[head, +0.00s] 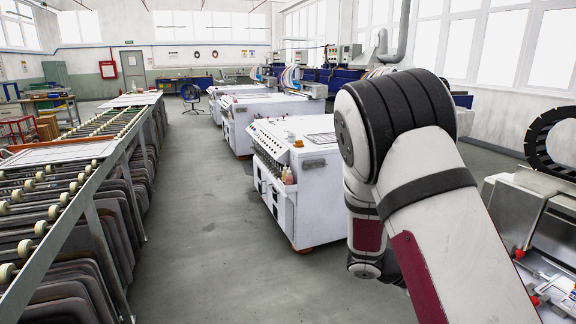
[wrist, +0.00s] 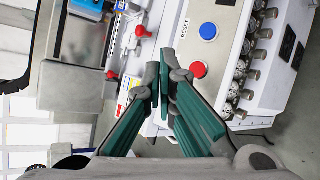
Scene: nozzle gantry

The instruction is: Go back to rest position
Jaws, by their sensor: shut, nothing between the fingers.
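My gripper (wrist: 162,82) shows in the wrist view, its green and grey fingers brought together and empty. It points at a white machine panel with a blue button (wrist: 208,31) and a red button (wrist: 199,69) beside a RESET label. The fingertips are just left of the red button in that picture; I cannot tell how far apart they are in depth. In the head view my arm is raised and folded at the right, and the gripper itself is hidden.
A roller conveyor rack (head: 112,122) with dark panels stands at left. White machines (head: 305,205) stand in the centre. Another machine (head: 545,205) with a black cable chain is at far right. The grey floor aisle (head: 195,220) is clear. Several metal nozzles (wrist: 240,75) line the panel's edge.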

